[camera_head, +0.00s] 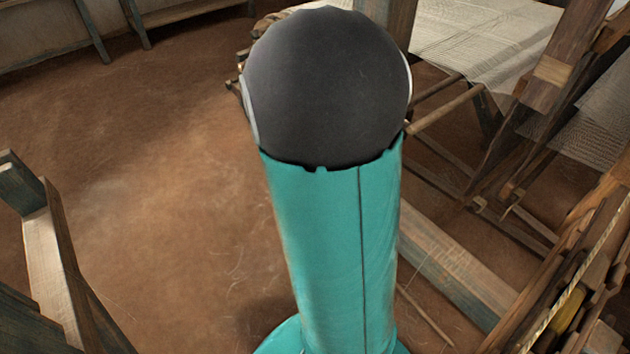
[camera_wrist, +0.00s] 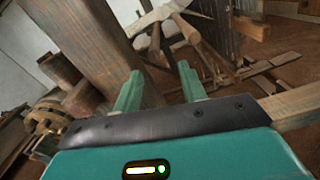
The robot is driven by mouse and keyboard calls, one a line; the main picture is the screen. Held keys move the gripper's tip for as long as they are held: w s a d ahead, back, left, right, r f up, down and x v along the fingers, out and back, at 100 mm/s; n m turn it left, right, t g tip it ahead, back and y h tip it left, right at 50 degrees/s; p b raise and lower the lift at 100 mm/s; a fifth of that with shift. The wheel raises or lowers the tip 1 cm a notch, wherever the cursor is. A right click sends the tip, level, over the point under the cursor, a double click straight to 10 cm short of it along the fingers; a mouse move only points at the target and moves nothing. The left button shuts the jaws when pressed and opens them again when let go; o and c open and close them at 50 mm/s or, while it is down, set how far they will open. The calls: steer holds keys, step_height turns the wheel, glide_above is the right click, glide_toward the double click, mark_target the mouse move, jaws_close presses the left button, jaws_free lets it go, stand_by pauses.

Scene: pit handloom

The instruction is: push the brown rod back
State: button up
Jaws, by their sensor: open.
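My gripper (camera_wrist: 160,87) shows in the wrist view as two teal fingers standing apart, with nothing seen between them. Beyond the fingertips are several wooden rods. One brown rod (camera_wrist: 187,29) slants in from the cloth side and ends above and between the fingers, apart from them as far as I can see. In the head view a brown rod (camera_head: 447,109) sticks out to the right from behind my arm; my arm hides its other end. I cannot tell whether these are the same rod. My gripper is hidden in the head view.
A thick wooden post (camera_wrist: 88,45) stands close left of the fingers, with a toothed wooden wheel (camera_wrist: 45,120) beyond. White cloth (camera_head: 480,40) and loom beams (camera_head: 460,265) fill the right of the head view. The earthen floor (camera_head: 160,190) at left is open.

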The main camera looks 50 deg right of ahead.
steer(key=s+a+f+m+t+y, duration=0.1)
steer(key=a+m+y, duration=0.9)
steer(key=a, duration=0.6)
steer(key=shift+a+f+t, duration=0.25)
steer(key=shift+a+t, duration=0.15)
steer(key=shift+s+d, duration=0.1)
